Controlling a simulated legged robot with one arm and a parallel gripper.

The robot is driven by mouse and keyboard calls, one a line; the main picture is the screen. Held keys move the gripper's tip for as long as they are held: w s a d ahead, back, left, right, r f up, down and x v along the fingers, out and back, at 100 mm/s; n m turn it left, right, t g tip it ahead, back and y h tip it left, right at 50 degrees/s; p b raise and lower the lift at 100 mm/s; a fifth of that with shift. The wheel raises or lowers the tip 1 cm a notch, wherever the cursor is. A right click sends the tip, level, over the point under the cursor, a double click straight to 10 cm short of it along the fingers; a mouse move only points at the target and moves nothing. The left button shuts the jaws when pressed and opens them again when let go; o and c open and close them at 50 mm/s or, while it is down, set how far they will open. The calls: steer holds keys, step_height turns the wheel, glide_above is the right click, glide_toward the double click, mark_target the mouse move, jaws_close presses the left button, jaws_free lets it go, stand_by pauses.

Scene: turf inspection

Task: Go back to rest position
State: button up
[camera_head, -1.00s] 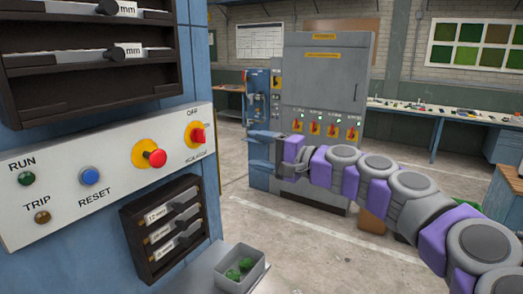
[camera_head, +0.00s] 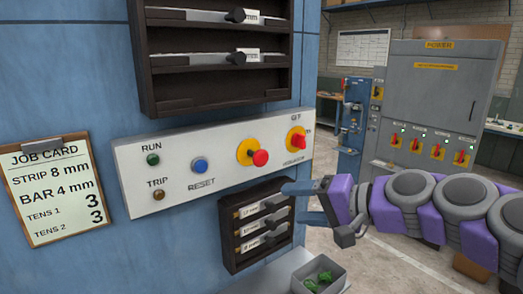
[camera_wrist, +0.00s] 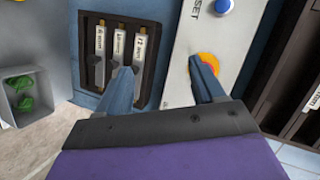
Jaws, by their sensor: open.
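My gripper (camera_head: 300,203) is open and empty, with its two blue-grey fingers apart. In the head view it reaches in from the right on my purple and grey arm. Its fingertips appear in front of the lower dark rack (camera_head: 256,225) of labelled gauges, below the white control panel (camera_head: 215,160). In the wrist view the open fingers (camera_wrist: 163,85) show with the rack (camera_wrist: 120,50) behind the left one and the yellow-and-red button (camera_wrist: 207,65) partly behind the right one. I cannot tell whether the fingers touch anything.
A job card (camera_head: 48,187) hangs at left. An upper dark rack (camera_head: 215,55) sits above the panel. A grey bin (camera_head: 320,276) with green pieces stands below. A grey power cabinet (camera_head: 440,100) stands at the back right. Some open floor shows at right.

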steer(key=s+a+f+n+g+h, duration=0.2)
steer(key=s+a+f+n+g, duration=0.15)
steer(key=s+a+f, duration=0.35)
steer(key=s+d+f+g+h, duration=0.3)
steer(key=s+d+f, duration=0.3)
steer(key=s+f, duration=0.3)
steer(key=s+d+f+g+h, duration=0.3)
steer(key=s+d+f+h, duration=0.2)
steer(key=s+f, duration=0.4)
steer(key=s+h, duration=0.1)
steer(key=s, duration=0.4)
steer(key=shift+s+d+f+n+g, duration=0.25)
steer(key=shift+d+f+n+g, duration=0.1)
steer(key=shift+d, duration=0.05)
